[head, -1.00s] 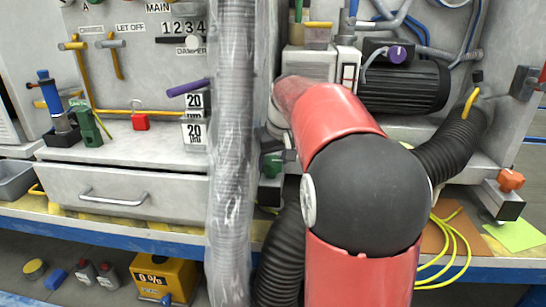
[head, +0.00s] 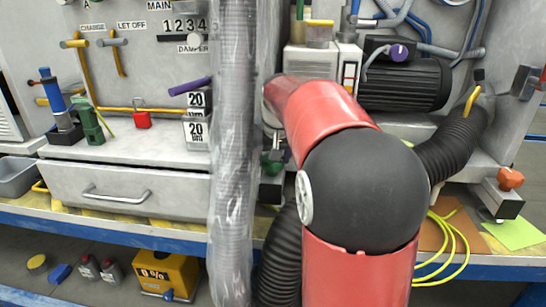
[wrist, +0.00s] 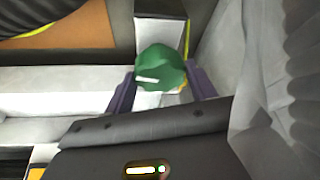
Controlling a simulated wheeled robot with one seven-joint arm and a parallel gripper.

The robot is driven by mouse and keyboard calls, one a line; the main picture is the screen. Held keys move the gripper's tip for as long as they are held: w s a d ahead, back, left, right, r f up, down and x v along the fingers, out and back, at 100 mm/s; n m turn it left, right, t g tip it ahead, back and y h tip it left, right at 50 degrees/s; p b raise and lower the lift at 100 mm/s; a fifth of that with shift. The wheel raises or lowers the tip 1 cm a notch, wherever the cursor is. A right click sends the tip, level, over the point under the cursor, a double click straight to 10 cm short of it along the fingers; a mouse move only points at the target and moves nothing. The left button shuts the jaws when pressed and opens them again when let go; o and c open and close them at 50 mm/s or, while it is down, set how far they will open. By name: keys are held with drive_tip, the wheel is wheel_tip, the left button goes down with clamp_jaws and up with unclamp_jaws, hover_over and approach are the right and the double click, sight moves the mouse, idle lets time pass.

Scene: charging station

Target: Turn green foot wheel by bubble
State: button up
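The green foot wheel (wrist: 160,68) shows in the wrist view, with a white mark on it, between the two purple fingers of my gripper (wrist: 162,80). The fingers stand apart, one on each side of the wheel; I cannot tell whether they touch it. In the head view a green wheel (head: 271,164) shows low at the machine's left corner, partly hidden by my red and black arm. My gripper is hidden there. A lit pill-shaped window with green and white spots (wrist: 146,169) sits on the dark body at the bottom of the wrist view; I cannot tell if it is the bubble.
A plastic-wrapped hose (head: 232,150) hangs just left of my arm, and wrapped material (wrist: 285,90) fills the wrist view's right side. A black corrugated hose (head: 452,143) and an orange foot wheel (head: 510,179) are at right. A drawer (head: 130,200) is at left.

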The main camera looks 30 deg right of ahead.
drive_tip(key=o, duration=0.4)
drive_tip(key=shift+c, duration=0.2)
